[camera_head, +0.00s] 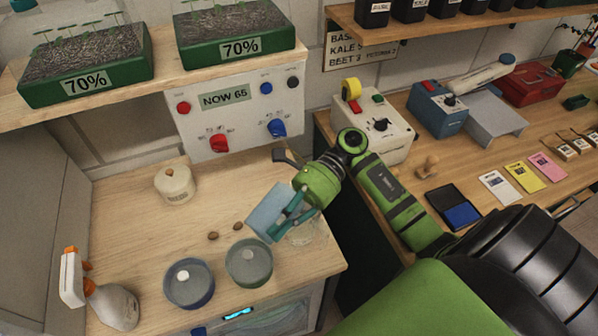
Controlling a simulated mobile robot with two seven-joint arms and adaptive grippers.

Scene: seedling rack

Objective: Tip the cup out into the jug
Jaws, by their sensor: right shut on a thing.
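My right gripper (283,222) is shut on a light blue cup (266,211), which it holds tilted above the right part of the wooden counter. A clear, see-through vessel (303,237), which may be the jug, shows just below and right of the fingers. The gripper and cup hide part of it. Whether the cup's mouth lies over it, and whether anything is flowing, I cannot tell. My left gripper is not in view.
Two round vessels, one blue-rimmed (188,296) and one greenish (249,275), stand at the counter's front. A spray bottle (115,304) and a lidded cream jar (175,185) stand left. Two brown bits lie mid-counter. A control panel (240,120) rises behind.

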